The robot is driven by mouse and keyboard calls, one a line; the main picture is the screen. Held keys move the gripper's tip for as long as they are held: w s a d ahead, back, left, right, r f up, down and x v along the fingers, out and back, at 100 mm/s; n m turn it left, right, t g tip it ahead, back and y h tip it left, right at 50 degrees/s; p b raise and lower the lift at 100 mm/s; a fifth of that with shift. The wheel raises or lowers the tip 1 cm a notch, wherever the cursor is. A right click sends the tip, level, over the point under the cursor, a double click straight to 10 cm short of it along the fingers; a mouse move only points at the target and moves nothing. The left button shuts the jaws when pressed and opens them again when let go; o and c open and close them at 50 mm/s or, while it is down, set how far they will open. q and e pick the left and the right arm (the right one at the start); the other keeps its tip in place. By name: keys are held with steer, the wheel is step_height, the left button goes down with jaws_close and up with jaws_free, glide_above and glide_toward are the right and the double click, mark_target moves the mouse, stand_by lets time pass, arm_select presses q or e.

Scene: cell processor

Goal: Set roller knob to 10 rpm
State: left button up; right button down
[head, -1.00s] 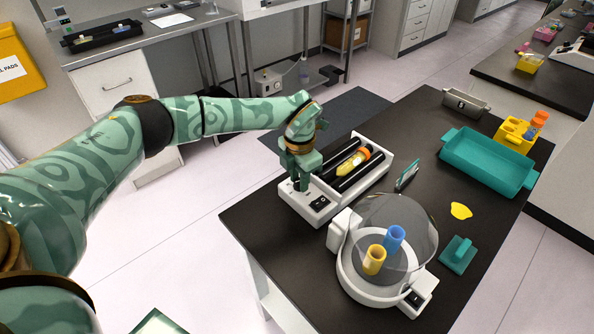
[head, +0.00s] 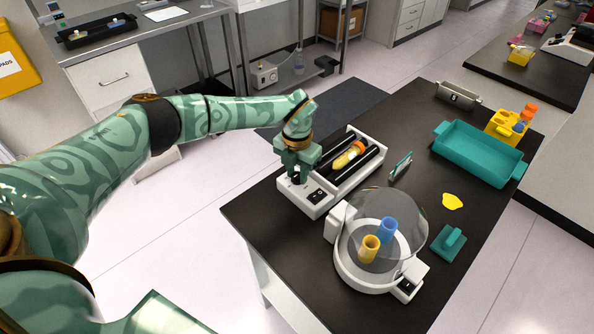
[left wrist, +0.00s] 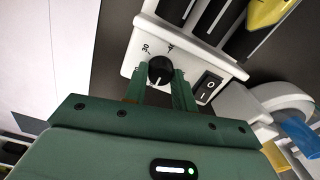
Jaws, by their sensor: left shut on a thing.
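The tube roller (head: 312,205) is a white device with black rollers and a yellow, orange-capped tube (head: 346,156) lying on them. Its black roller knob (left wrist: 160,70) shows in the left wrist view, with a white pointer line toward the lower part of the picture. A "30" mark is printed at its upper left; another mark above is too small to read surely. My left gripper (head: 298,178) is shut on the knob, one finger on each side, and hides most of it in the head view. My right gripper is not in view.
A rocker switch (left wrist: 209,86) sits beside the knob. A round centrifuge (head: 350,272) with a clear lid holds blue and yellow tubes close to the roller. A teal tray (head: 470,172) and yellow rack (head: 500,126) stand farther right on the black bench.

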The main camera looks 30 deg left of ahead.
mark_target(297, 175)
arm_select(q)
steer(key=shift+w+r, duration=0.1)
steer(key=o, duration=1)
step_height(297, 175, up, 16)
steer(key=p, duration=0.3)
steer(key=shift+r, duration=0.1)
